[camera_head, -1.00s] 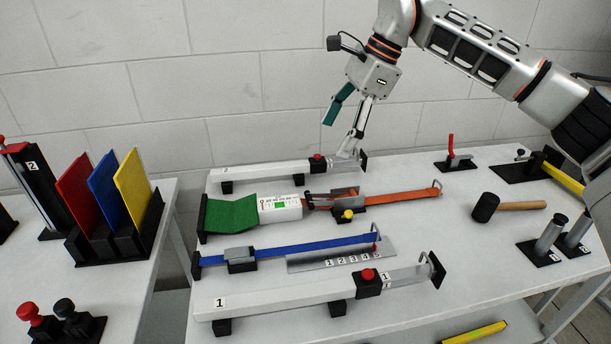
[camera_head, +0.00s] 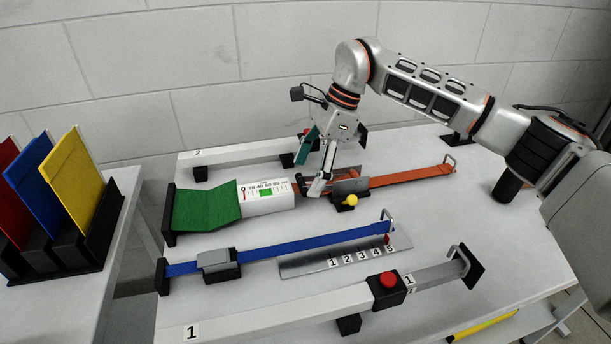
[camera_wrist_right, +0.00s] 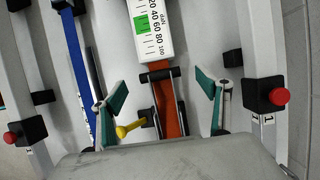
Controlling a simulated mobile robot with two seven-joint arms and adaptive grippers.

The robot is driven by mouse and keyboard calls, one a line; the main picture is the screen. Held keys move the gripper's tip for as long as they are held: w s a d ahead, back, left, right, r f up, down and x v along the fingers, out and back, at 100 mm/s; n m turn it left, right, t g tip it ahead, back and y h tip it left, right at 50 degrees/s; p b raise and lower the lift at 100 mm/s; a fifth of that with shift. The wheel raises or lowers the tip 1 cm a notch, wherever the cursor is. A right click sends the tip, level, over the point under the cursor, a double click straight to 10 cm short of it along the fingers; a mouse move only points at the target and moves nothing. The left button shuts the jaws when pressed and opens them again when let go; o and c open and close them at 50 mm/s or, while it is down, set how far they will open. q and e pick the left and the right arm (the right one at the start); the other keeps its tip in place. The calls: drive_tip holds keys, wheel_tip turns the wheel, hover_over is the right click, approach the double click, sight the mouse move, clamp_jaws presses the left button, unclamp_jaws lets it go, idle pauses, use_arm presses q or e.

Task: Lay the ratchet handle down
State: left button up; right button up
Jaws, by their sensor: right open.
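The orange strap (camera_head: 412,176) runs along the table through a dark metal ratchet (camera_head: 350,186) with a yellow knob (camera_head: 351,199) at its front side. The ratchet handle (camera_wrist_right: 162,76) shows in the right wrist view as a narrow frame with dark crossbars over the strap. Its exact tilt is hard to tell. My right gripper (camera_head: 311,166) is open above the ratchet. In the wrist view its teal-padded fingers (camera_wrist_right: 160,93) stand on either side of the handle, apart from it. Part of the ratchet is hidden behind a finger. My left gripper is out of view.
A white tension gauge (camera_head: 266,197) with a green window and a green pad (camera_head: 205,205) lie left of the ratchet. A blue strap (camera_head: 285,246) and the front beam (camera_head: 300,312) with a red button run in front. The rear beam (camera_head: 235,158) runs behind.

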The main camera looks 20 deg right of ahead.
drive_tip(key=shift+a+f, duration=0.3)
drive_tip(key=shift+f, duration=0.25)
